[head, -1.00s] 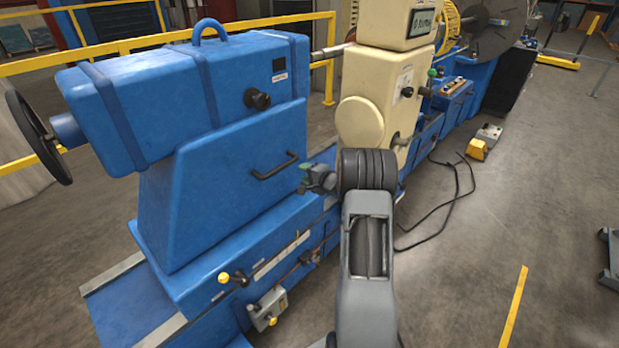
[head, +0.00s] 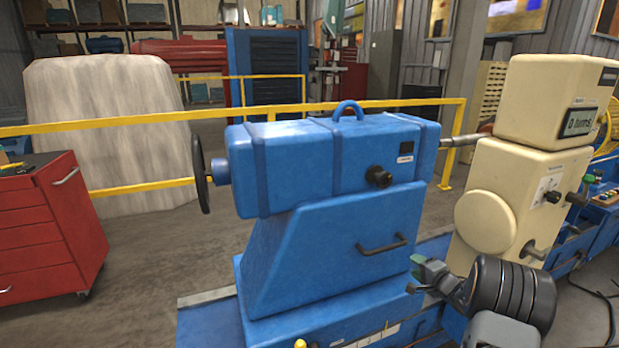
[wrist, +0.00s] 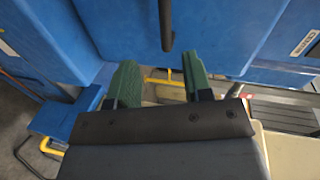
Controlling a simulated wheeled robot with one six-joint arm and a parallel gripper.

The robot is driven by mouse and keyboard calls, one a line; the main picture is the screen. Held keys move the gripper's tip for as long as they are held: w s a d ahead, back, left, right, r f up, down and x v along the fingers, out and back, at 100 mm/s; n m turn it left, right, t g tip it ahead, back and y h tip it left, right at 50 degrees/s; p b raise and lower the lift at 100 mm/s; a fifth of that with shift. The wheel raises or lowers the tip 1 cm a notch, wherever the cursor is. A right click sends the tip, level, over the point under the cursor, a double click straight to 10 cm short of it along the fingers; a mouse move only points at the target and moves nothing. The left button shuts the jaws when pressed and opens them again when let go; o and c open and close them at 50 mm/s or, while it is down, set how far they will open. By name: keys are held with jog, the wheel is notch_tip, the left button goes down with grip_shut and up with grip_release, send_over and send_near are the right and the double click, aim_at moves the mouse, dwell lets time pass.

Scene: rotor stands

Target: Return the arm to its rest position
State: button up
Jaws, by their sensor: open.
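My gripper (head: 416,274) shows at the lower right of the head view, in front of the blue machine's lower housing and left of my dark wrist joint. In the wrist view its two green-padded fingers (wrist: 157,84) stand apart with nothing between them. The blue tailstock-like machine (head: 300,240) fills the middle of the head view. Its black bar handle (head: 382,246) is just left of and above my gripper, and a dark bar handle (wrist: 166,25) shows beyond the fingertips in the wrist view. I cannot tell the exact gap to the machine.
A cream machine head (head: 490,200) with a "0 turns" display stands close on the right. A red tool cabinet (head: 50,225) is at the left. A yellow railing (head: 100,125) runs behind the blue machine. Open floor (head: 150,255) lies between cabinet and machine.

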jog(key=s+d+f+n+g+h, duration=0.3)
jog(key=s+d+f+g+h, duration=0.1)
jog(key=d+f+h, duration=0.15)
jog(key=s+a+r+n+g+h, duration=0.2)
jog(key=s+g+h, duration=0.15)
jog(key=s, duration=0.25)
jog(key=s+a+r+n+g+y, duration=0.1)
jog(key=s+a+r+n, duration=0.2)
jog(key=a, duration=0.6)
jog(key=s+a+r+n+g+y, duration=0.1)
jog(key=s+a+r+n+y, duration=0.1)
jog(key=s+a+r, duration=0.5)
jog(key=s+a+r+n+g+y, duration=0.1)
jog(key=s+a+r+n+y, duration=0.1)
jog(key=s+a+r, duration=0.3)
jog(key=s+a+n, duration=0.1)
jog(key=s+a, duration=0.3)
jog(key=a, duration=0.2)
jog(key=shift+s+a+r+n, duration=0.15)
jog(key=shift+s+r+n, duration=0.15)
jog(key=shift+s+n, duration=0.1)
